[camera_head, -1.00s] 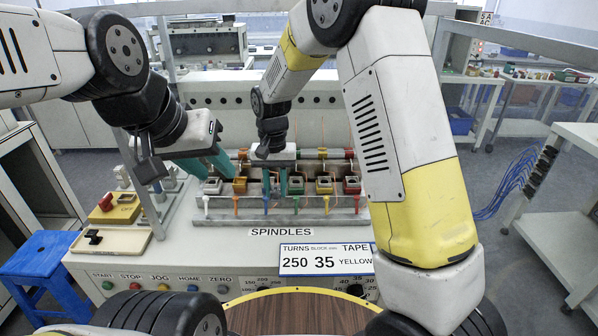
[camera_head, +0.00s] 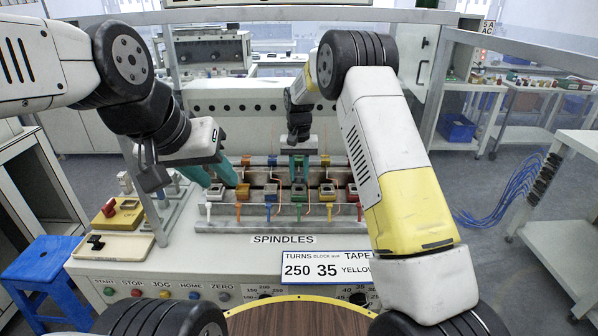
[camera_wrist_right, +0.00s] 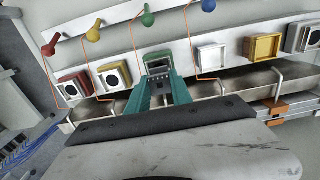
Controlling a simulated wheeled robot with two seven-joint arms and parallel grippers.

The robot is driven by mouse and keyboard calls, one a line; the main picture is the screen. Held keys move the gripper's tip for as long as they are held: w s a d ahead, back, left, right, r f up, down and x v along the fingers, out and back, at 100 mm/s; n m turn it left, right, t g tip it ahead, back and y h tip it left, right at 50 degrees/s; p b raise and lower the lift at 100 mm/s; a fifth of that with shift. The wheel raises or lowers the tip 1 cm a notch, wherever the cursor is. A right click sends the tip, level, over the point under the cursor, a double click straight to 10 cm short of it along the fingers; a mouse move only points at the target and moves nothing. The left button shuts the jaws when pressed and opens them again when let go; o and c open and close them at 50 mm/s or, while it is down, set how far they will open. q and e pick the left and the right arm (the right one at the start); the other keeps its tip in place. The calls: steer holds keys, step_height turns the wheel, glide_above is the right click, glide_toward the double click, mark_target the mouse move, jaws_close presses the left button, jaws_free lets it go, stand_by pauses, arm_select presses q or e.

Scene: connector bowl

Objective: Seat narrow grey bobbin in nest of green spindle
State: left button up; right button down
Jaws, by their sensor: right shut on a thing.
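The green spindle is in the bench row, with a green lever (camera_wrist_right: 148,19) and a green-framed nest (camera_head: 299,193). My right gripper (camera_head: 299,168) points down over this nest. In the right wrist view its teal fingers (camera_wrist_right: 157,88) are closed on a small grey bobbin (camera_wrist_right: 158,71), mostly hidden between the tips. The bobbin overlaps the green nest in that view; I cannot tell whether it is inside or just above. My left gripper (camera_head: 212,174) has its teal fingers apart and appears empty, at the left end of the row.
Thin orange wires (camera_wrist_right: 131,38) run beside the nests. A metal rail (camera_wrist_right: 230,83) lies behind them. The bench front holds buttons and a sign (camera_head: 326,266).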

mark_target(299, 174)
steer(key=shift+f, duration=1.1)
steer(key=shift+f, duration=0.2)
steer(key=c, duration=1.1)
jaws_free()
steer(key=shift+c, duration=0.2)
steer(key=shift+r, duration=3.95)
